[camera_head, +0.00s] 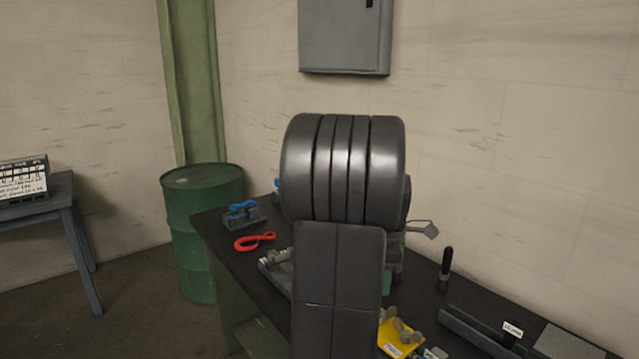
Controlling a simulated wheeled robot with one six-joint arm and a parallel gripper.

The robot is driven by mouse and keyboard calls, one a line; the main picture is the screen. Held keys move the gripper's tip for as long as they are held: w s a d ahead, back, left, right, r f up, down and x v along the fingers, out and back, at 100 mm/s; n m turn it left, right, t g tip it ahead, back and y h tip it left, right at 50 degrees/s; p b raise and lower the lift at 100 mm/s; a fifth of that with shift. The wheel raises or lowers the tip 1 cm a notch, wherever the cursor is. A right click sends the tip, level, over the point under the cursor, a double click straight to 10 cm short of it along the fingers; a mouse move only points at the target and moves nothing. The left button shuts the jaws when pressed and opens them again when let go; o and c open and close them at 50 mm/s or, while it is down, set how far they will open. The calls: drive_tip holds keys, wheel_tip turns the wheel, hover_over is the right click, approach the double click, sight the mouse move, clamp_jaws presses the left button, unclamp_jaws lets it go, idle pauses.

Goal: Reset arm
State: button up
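My arm fills the middle of the head view as a large dark grey ribbed joint and a flat link below it. It stands in front of the workbench (222,222). My gripper does not show; the arm may be hiding it. The arm also covers much of the bench's middle and whatever lies behind it.
On the bench are a blue-topped item (242,213), a red looped item (254,241), a yellow tray (388,346), a black upright handle (446,268) and a long dark holder (470,326). A green barrel (205,240) stands left; a grey box (345,40) hangs on the wall.

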wheel_tip(320, 180, down, 9)
drive_tip(key=shift+r, duration=0.2)
drive_tip(key=shift+f+m, duration=0.1)
drive_tip(key=shift+m, duration=0.2)
drive_tip(key=m, duration=0.4)
drive_tip(key=shift+m, duration=0.4)
drive_tip(key=m, duration=0.5)
drive_tip(key=shift+m, duration=0.3)
